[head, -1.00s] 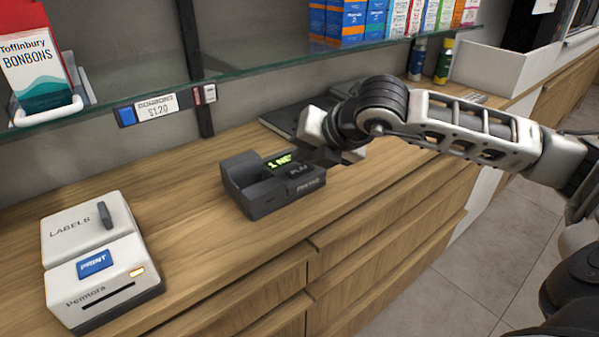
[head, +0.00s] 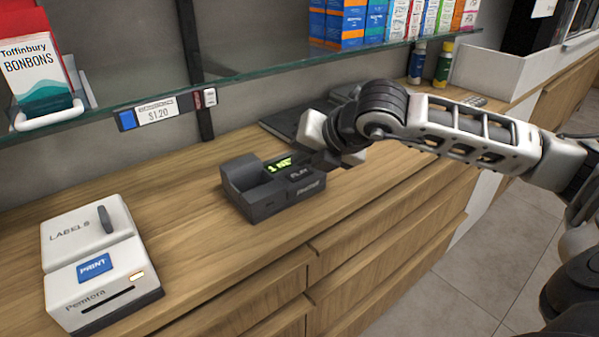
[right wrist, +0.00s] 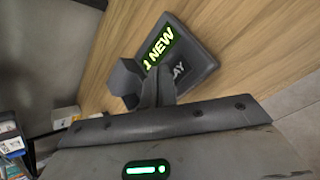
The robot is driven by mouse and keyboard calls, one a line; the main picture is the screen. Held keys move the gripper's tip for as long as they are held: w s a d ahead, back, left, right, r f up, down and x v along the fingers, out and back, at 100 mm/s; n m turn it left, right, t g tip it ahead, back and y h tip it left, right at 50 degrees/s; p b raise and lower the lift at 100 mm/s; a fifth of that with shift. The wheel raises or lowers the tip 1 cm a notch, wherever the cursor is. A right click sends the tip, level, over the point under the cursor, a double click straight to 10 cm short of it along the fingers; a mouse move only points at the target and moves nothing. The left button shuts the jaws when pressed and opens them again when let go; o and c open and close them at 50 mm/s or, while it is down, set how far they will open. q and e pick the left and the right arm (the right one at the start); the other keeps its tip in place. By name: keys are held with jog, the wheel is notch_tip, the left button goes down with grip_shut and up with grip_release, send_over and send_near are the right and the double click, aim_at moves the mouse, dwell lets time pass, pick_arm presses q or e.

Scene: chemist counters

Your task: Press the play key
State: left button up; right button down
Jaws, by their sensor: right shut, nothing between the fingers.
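The dark grey answering machine (head: 262,207) sits on the wooden counter, its green display (head: 279,165) reading "1 NEW". Its dark play key (head: 299,174) lies just below and right of the display. My left gripper is not in view.
A white label printer (head: 97,262) with a blue print button stands at the left. A glass shelf (head: 260,75) with boxes runs above the counter. A dark flat object (head: 285,122) lies behind my gripper. The counter in front of the machine is clear.

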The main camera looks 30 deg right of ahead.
aim_at(304, 176)
jog(key=shift+f, duration=0.1)
dwell(0.7)
jog(key=shift+f+b, duration=0.35)
jog(key=shift+b, duration=0.55)
jog(key=shift+f+b, duration=0.35)
jog(key=shift+b, duration=0.25)
dwell(0.4)
dwell(0.3)
jog(key=shift+r, duration=0.75)
jog(key=shift+r, duration=0.1)
jog(key=shift+r+p, duration=1.65)
jog(key=shift+r, duration=0.8)
